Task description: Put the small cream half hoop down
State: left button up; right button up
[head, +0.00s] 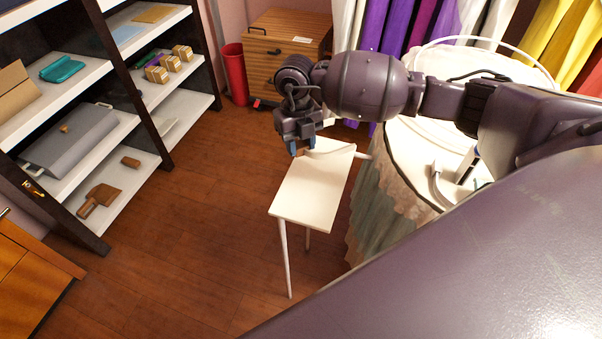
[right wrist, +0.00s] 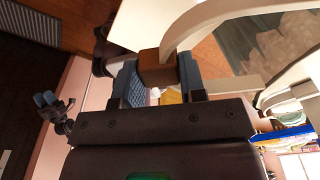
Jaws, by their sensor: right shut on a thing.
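My right gripper (head: 297,150) is over the far end of a small white table (head: 308,190). In the right wrist view its blue-padded fingers (right wrist: 160,85) are shut on the brown block-like end of the small cream half hoop (right wrist: 205,25). The cream arc curves up and to the right from the block. In the head view the half hoop (head: 330,149) shows as a thin cream curve beside the fingers, over the table top. I cannot tell whether it touches the table. Another gripper with blue fingertips, seemingly my left (right wrist: 48,100), shows small in the right wrist view.
A round table (head: 405,145) draped in pale fabric stands right of the small table, with a large white hoop (head: 485,40) over it. Shelves (head: 180,100) stand at left, a red bin (head: 234,75) and wooden cabinet (head: 285,40) behind. The floor at left is clear.

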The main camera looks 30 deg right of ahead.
aim_at(301, 182)
notch_tip(301, 182, down, 11)
jog(key=shift+f+b, duration=0.1)
jog(key=shift+b, duration=0.35)
jog(key=shift+f, duration=0.15)
jog(key=o, duration=1)
jog(key=r, duration=0.4)
jog(key=w+r, duration=0.1)
jog(key=r, duration=0.7)
jog(key=shift+w+r+p, duration=0.1)
jog(key=shift+w+p, duration=0.15)
jog(key=shift+p, duration=0.05)
